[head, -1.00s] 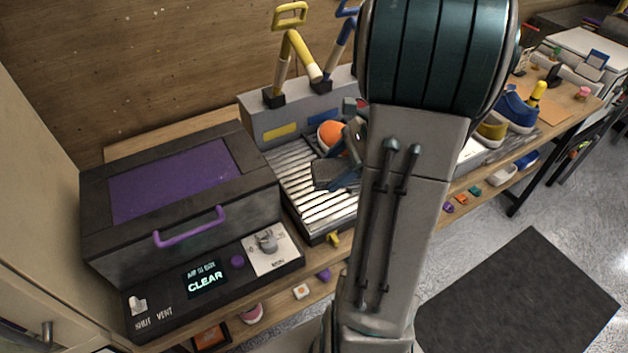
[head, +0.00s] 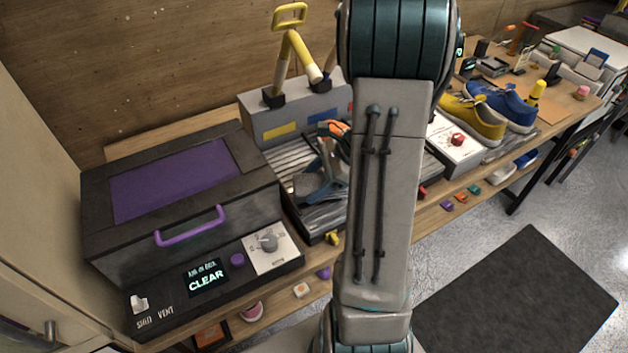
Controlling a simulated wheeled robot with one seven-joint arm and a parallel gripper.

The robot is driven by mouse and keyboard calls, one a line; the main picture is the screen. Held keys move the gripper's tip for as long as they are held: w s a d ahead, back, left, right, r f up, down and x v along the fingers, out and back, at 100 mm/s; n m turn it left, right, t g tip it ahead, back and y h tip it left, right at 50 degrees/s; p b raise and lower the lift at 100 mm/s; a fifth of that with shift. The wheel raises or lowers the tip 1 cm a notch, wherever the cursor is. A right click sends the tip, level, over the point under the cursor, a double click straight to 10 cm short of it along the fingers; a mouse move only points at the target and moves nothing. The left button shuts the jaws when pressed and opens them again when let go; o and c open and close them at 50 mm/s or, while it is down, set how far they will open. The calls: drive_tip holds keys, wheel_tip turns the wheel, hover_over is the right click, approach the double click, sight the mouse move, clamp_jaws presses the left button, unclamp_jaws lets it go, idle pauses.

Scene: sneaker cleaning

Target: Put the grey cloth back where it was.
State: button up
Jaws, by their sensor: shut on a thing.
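The grey cloth (head: 304,184) is a small dark grey piece over the slatted metal rack (head: 287,160), left of my arm in the head view. My gripper (head: 322,190), with blue-grey fingers, is shut on the cloth. I cannot tell whether the cloth touches the slats. My forearm hides the right part of the rack and some of the gripper.
A dark box with a purple lid panel (head: 172,180) stands left of the rack. A grey block with a yellow stand (head: 290,50) is behind it. A white unit with a red knob (head: 450,145), a yellow shoe (head: 476,116) and a blue shoe (head: 510,108) are to the right.

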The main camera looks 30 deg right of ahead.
drive_tip(key=shift+f+b, duration=0.45)
drive_tip(key=shift+f, duration=0.15)
drive_tip(key=o, duration=1.3)
drive_tip(key=shift+r, duration=0.1)
drive_tip(key=shift+c, duration=0.2)
